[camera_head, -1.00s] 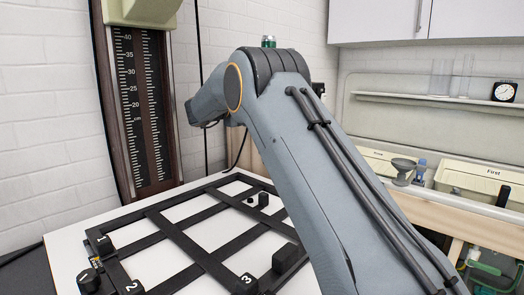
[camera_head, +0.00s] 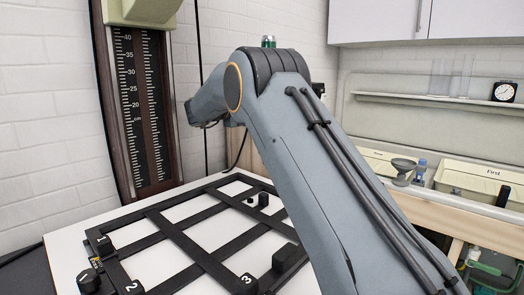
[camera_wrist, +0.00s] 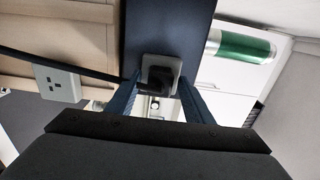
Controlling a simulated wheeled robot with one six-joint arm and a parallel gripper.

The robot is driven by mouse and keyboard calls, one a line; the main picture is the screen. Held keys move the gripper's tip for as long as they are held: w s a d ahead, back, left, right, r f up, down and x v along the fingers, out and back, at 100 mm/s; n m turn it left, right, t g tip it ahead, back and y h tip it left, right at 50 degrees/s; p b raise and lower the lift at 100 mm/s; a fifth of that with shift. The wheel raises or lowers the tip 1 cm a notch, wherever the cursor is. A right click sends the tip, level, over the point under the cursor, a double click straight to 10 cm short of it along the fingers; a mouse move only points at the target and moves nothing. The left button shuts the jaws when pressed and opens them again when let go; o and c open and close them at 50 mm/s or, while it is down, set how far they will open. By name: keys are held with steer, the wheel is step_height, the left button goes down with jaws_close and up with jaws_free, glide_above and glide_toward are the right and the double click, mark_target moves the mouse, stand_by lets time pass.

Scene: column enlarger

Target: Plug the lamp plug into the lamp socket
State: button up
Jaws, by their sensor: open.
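The black lamp plug (camera_wrist: 155,82) shows in the wrist view against a pale square socket plate (camera_wrist: 174,64) on a dark upright panel. The plug covers the middle of the plate; how deep it sits cannot be told. Its black cable (camera_wrist: 60,67) runs off to the left. My gripper (camera_wrist: 160,92) is open, with one blue finger on each side of the plug and a visible gap on the right side. In the head view my arm hides the gripper, the plug and the socket.
A white wall outlet (camera_wrist: 58,84) is left of the plug in the wrist view, and a green cylinder (camera_wrist: 240,45) is to its right. In the head view, a black easel frame (camera_head: 165,225) lies on the white baseboard, beside the scaled column (camera_head: 145,110).

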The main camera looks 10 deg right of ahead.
steer(key=shift+s+a, duration=0.1)
steer(key=shift+a, duration=0.1)
steer(key=shift+s+a, duration=0.2)
steer(key=shift+a, duration=0.05)
steer(key=shift+s+a, duration=0.4)
steer(key=shift+a, duration=0.15)
steer(key=shift+s+a, duration=0.15)
steer(key=shift+a, duration=0.15)
steer(key=shift+s+a, duration=0.4)
steer(key=shift+a, duration=0.15)
